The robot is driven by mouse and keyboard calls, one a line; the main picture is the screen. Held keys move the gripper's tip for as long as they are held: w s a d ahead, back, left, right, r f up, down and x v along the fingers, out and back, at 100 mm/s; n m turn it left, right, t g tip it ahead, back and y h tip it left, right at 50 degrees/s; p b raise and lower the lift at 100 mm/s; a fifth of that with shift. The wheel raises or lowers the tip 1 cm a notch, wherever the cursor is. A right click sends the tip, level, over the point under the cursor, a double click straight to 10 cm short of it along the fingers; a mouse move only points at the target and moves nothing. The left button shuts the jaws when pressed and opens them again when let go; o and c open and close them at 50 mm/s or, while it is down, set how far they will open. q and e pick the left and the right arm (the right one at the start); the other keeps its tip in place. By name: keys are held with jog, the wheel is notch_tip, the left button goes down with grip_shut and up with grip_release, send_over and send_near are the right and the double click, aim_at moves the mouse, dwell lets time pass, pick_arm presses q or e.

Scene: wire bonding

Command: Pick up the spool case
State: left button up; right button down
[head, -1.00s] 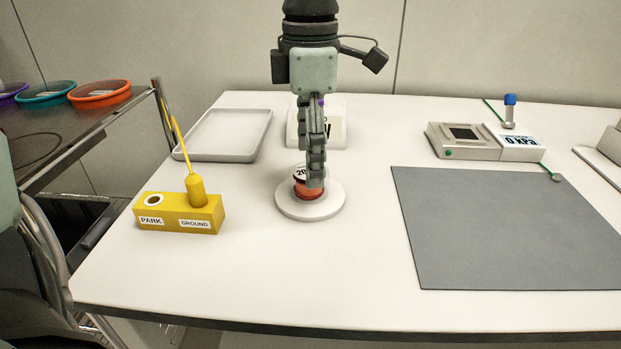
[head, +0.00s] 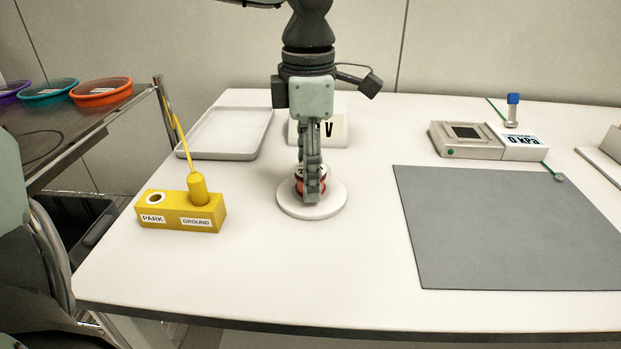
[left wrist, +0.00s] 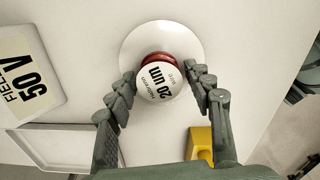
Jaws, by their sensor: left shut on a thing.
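The spool case (head: 298,188) is a small red round case with a white top label. It sits on a white round base (head: 334,205) left of the table's middle. In the left wrist view the case (left wrist: 160,90) shows its label reading "20 um" with red at its rim, over the white disc (left wrist: 135,42). My left gripper (head: 312,192) points down, with its fingers shut on the case, one on each side; it also shows in the left wrist view (left wrist: 161,76). The fingers hide part of the case in the head view. My right gripper is not in view.
A yellow PARK/GROUND block (head: 180,212) with an upright yellow piece stands to the left. An empty white tray (head: 262,140) and a "50 V" sign (left wrist: 25,82) are behind. A grey mat (head: 510,230) and pressure gauge (head: 465,140) lie right. The front table is clear.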

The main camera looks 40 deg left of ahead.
pick_arm(q)
jog(key=shift+r, duration=0.15)
